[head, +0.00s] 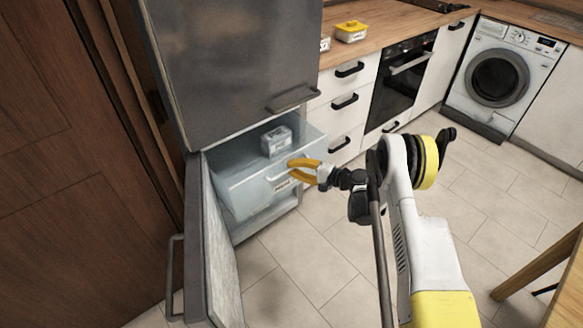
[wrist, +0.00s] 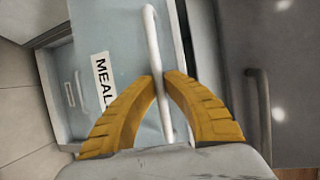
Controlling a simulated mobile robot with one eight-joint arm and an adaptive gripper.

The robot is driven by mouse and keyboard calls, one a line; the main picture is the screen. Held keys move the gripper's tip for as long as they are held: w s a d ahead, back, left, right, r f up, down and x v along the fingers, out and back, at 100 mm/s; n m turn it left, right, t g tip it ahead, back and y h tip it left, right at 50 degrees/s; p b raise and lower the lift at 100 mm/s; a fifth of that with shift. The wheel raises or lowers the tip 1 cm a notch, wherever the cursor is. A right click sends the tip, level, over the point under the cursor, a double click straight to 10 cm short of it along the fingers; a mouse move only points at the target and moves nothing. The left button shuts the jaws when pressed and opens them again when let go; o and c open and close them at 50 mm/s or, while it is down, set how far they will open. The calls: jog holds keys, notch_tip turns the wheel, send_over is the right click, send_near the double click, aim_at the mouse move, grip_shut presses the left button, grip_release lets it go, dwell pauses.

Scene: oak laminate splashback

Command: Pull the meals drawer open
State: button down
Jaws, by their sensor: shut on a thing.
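The meals drawer (head: 243,192) is a pale translucent blue drawer low in the fridge, partly out, with its inside visible from above. Its front (wrist: 120,30) carries a white label (wrist: 102,80) reading "MEAL", the rest hidden behind a finger. The drawer's white bar handle (wrist: 152,35) runs between the yellow fingers of my gripper (wrist: 163,88). My gripper (head: 291,170) is shut on this handle at the drawer's front. A clear lidded container (head: 276,141) sits in the drawer toward the back.
The lower fridge door (head: 215,245) stands open at the left. The upper fridge door (head: 235,70) is shut, its handle (head: 292,99) just above the drawer. White kitchen drawers (head: 335,116) are to the right. The tiled floor (head: 295,270) in front is clear.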

jog(key=c, duration=1.8)
grip_release()
jog(key=shift+o, duration=0.2)
jog(key=v, duration=1.2)
